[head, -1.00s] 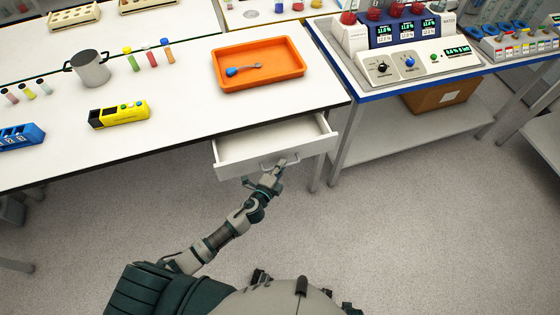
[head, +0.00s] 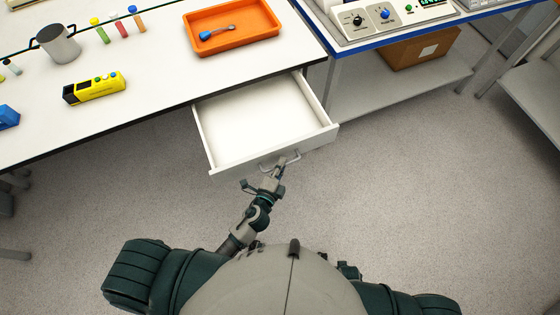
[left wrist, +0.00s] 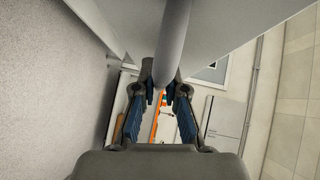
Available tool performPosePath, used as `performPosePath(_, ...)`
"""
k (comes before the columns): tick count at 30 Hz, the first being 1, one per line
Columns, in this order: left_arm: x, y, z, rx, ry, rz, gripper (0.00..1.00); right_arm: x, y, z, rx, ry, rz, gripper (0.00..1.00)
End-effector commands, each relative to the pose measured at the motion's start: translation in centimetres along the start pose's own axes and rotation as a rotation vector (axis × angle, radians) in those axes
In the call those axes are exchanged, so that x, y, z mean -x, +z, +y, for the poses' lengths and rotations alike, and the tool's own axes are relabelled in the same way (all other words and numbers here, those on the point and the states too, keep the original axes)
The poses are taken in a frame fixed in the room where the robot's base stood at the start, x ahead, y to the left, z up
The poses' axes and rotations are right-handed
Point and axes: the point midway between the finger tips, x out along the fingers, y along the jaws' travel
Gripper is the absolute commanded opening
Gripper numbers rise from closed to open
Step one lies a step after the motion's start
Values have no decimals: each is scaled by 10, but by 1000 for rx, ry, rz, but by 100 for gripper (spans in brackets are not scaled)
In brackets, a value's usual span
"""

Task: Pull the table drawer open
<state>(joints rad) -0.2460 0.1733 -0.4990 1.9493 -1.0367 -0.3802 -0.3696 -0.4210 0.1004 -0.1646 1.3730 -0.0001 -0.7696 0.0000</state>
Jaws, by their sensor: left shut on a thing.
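The white table drawer (head: 262,118) is pulled well out from under the table's front edge, and its inside looks empty. Its pale bar handle (head: 292,163) is on the drawer front. My left gripper (head: 279,167) is at the handle and shut on it. In the left wrist view the grey handle bar (left wrist: 172,45) runs down between the two blue-padded fingers of the left gripper (left wrist: 162,92). My right gripper is not in view.
On the white table (head: 150,110) stand an orange tray (head: 232,43) with a blue-tipped spoon, a yellow device (head: 94,88), a grey mug (head: 58,44) and several small tubes. A blue-edged bench holds a cardboard box (head: 420,50) on its lower shelf. The floor in front is clear.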

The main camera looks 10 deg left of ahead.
Motion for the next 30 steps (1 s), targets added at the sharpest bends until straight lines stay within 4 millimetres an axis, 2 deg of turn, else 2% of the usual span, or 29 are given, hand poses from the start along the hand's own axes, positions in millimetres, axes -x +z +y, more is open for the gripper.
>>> performPosePath(5, 0, -2, 4, 2, 6, 5, 0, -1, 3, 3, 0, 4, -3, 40)
performPosePath(6, 0, -2, 4, 2, 6, 6, 16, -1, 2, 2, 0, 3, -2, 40)
performPosePath(9, 0, -2, 3, 2, 5, 6, 37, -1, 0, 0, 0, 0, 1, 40)
performPosePath(16, 0, -2, 1, 2, 1, 6, 37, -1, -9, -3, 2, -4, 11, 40)
performPosePath(20, 5, -2, 1, 3, 2, 6, 37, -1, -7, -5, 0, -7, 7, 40)
performPosePath(23, 18, -2, 2, 4, 4, 6, 37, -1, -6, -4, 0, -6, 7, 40)
performPosePath(30, 73, -1, 3, 6, 6, 4, 37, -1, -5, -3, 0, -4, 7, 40)
